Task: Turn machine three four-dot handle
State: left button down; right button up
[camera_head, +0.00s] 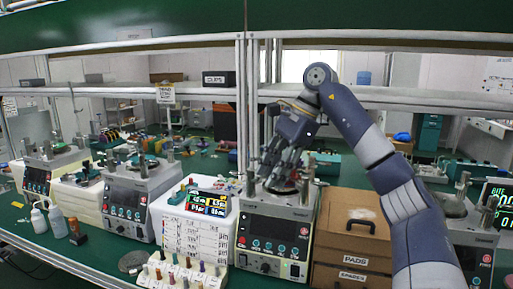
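A lapping machine (272,228) with a dark front panel stands at the middle of the bench, third from the left among the machines in view. My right gripper (270,176) reaches down over its top, close to the round plate (283,187) and the metal posts there. The fingers overlap these parts, so I cannot tell whether they touch a handle or how far apart they are. No four-dot mark is legible on any handle. My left gripper is not in view.
A brown box labelled PADS (350,240) stands right of the machine. Other machines stand at left (127,202) and right (470,250). A shelf (400,97) runs above the bench.

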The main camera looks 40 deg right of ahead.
aim_at(255, 158)
jog(key=i+l, duration=0.3)
jog(key=l, duration=0.2)
jog(key=i+l, duration=0.65)
jog(key=l, duration=0.3)
